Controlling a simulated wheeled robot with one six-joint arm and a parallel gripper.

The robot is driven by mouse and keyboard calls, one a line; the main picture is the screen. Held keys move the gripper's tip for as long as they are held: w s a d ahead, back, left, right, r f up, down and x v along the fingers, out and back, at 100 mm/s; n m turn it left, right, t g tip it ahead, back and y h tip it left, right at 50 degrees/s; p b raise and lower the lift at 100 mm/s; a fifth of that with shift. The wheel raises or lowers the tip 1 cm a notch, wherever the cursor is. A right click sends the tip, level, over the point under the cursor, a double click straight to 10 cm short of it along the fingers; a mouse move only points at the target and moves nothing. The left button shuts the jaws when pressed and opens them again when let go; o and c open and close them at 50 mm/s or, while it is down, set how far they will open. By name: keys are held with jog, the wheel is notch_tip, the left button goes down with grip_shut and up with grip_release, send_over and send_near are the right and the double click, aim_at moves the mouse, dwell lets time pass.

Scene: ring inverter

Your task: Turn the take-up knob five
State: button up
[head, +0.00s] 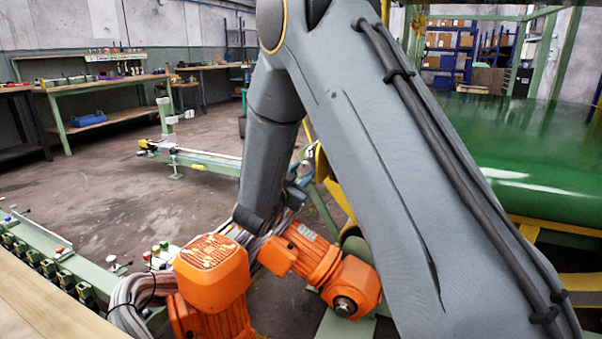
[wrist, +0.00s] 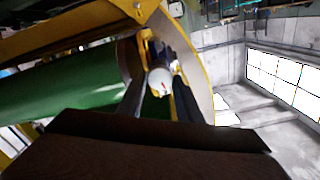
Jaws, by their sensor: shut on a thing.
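A pale round take-up knob (wrist: 160,80) with a small red mark shows at the upper middle of the wrist view. My gripper (wrist: 160,92) is shut on it, with one dark finger on each side. The knob sits in front of a curved yellow-edged plate (wrist: 207,75), next to a green roller or belt (wrist: 68,100). How the knob joins the machine is hidden. In the head view my grey arm covers much of the middle, and I cannot make out the knob or the fingertips there.
A large green drum or belt (head: 540,150) on a yellow frame stands at the right. A pale green rail (head: 205,160) stands on the floor further back. Workbenches (head: 95,85) line the left wall. A control rail (head: 50,255) with several dark blocks is at lower left. Open floor lies between.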

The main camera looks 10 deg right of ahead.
jog(key=o, duration=1)
jog(key=shift+o, duration=0.2)
jog(key=p+v, duration=0.1)
jog(key=v, duration=0.6)
jog(key=shift+s+a, duration=0.25)
jog(key=shift+a, duration=0.05)
